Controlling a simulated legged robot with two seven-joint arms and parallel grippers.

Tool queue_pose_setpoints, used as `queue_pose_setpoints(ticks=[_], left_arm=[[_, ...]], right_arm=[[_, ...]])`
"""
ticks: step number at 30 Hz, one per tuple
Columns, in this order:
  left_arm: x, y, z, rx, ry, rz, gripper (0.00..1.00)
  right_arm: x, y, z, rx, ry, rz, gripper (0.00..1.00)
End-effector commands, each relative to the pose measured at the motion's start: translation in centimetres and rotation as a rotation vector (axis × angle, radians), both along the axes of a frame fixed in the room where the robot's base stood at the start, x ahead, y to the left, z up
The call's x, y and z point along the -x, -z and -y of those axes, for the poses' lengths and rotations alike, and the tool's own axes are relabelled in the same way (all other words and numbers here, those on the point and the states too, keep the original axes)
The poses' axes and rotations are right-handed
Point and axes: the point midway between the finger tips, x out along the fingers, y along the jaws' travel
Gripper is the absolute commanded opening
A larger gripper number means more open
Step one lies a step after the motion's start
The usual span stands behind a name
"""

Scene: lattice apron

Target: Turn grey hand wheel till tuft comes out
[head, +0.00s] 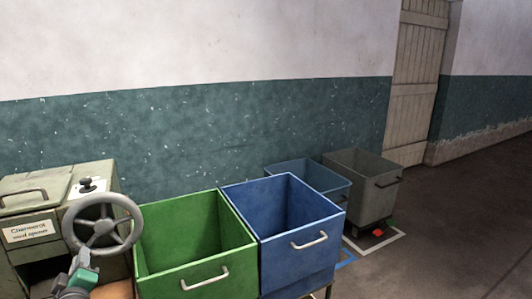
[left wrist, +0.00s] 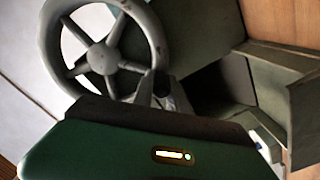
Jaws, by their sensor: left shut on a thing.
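The grey hand wheel (head: 103,223) is a spoked ring on the front of a grey-green machine (head: 30,252) labelled as a wool opener, at the left of the head view. My left gripper (head: 84,262) is at the lower part of the wheel. In the left wrist view the wheel (left wrist: 105,55) fills the upper left, and my left gripper (left wrist: 160,90) is shut on its rim, at the lower right of the ring. No tuft shows in either view; the dark opening below the machine's label is partly in view. My right gripper is not in view.
A green bin (head: 195,245) and a blue bin (head: 285,215) stand right of the machine. A smaller blue bin (head: 305,175) and a grey bin (head: 362,178) stand behind, by the wall. Red and green bits lie on the floor near the grey bin. The floor at right is clear.

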Motion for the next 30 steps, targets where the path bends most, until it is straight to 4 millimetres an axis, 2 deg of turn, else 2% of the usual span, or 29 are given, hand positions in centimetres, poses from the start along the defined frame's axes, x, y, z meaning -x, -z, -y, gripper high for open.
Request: queue_pose_setpoints(ticks=[1, 11, 18, 27, 30], left_arm=[[0.2, -0.7, -0.3, -0.003, -0.001, 0.005, 0.0], [0.2, -0.9, -0.4, -0.002, 0.001, 0.003, 0.0], [0.8, -4.1, -1.4, -0.003, 0.002, 0.007, 0.0], [0.7, -4.2, -1.3, -0.004, 0.006, 0.004, 0.0], [0.7, -4.9, -1.2, -0.005, 0.007, 0.006, 0.0]], right_arm=[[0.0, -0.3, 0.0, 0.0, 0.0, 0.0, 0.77], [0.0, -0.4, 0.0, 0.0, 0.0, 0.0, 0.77], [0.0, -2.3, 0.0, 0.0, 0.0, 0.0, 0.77], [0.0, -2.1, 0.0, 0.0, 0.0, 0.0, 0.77], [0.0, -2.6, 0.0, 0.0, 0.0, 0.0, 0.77]])
